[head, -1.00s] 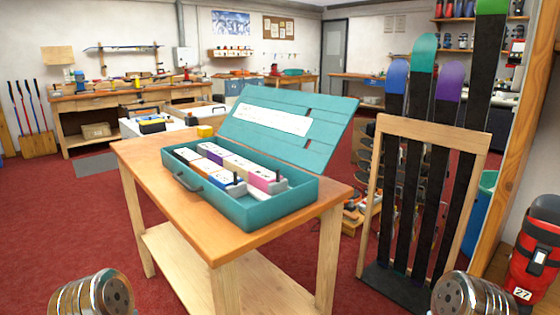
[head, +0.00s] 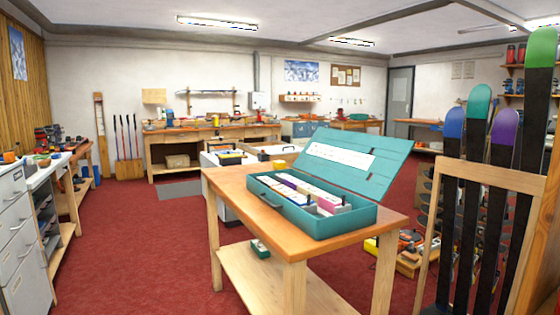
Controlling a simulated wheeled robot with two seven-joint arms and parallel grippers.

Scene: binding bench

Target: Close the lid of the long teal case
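The long teal case (head: 317,228) sits on the wooden table in the head view. Its lid (head: 384,171) stands open, hinged along the far side and leaning back, with a white label sheet (head: 340,159) on its inner face. Inside the case lie several white, purple and pink boxes (head: 300,189). Neither of my grippers shows in the head view.
The wooden table (head: 235,185) has bare top left of the case and a lower shelf. A rack of upright skis (head: 480,200) stands close on the right. Red carpet (head: 140,240) is free on the left. A grey drawer cabinet (head: 14,235) stands far left.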

